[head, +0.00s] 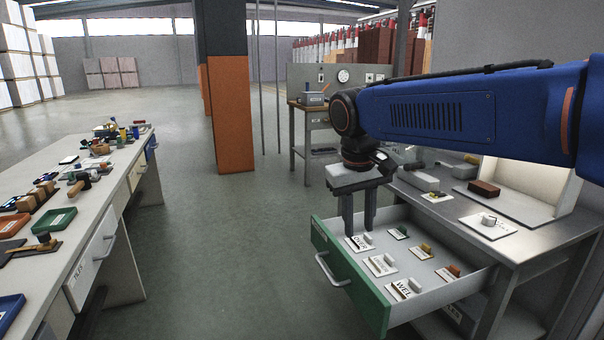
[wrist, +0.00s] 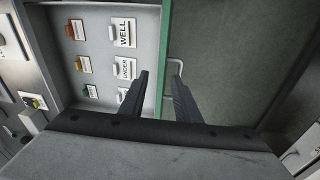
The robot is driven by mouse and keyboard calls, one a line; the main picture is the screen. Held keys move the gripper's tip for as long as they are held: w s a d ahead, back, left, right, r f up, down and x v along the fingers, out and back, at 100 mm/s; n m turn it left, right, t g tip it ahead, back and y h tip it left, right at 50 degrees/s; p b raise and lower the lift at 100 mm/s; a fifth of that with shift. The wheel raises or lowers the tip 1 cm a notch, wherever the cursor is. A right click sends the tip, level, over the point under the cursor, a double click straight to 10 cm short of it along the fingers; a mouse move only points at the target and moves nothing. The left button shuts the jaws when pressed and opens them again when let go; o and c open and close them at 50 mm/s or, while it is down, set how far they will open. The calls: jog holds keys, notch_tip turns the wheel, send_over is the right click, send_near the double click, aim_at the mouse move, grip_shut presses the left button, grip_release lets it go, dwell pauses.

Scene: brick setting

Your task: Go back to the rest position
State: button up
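My gripper (head: 360,231) hangs pointing down over the open drawer, close to its green front (head: 345,275). Its two fingers are apart with nothing held between them. In the wrist view the fingers (wrist: 160,76) appear on either side of the drawer's green front edge; whether they touch it I cannot tell. The drawer (head: 425,315) is pulled out of the metal workbench (head: 535,238). Inside lie several labelled cards with small blocks on them, such as a white block on the WELL card (wrist: 124,32).
A long workbench (head: 120,165) with trays and tools stands at the left. An orange and dark column (head: 231,115) rises behind the aisle. A brown brick (head: 484,188) and small pieces lie on the right workbench. The floor (head: 215,240) between the benches is clear.

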jog(key=s+d+f+m+t, duration=0.1)
jog(key=s+d+f, duration=0.6)
jog(key=s, duration=0.3)
jog(key=s+d+f+m+t+y, duration=0.1)
jog(key=s+d+f+m+t, duration=0.1)
jog(key=s+d+f, duration=0.5)
jog(key=s+d, duration=0.2)
jog(key=s, duration=0.2)
jog(key=shift+s, duration=0.25)
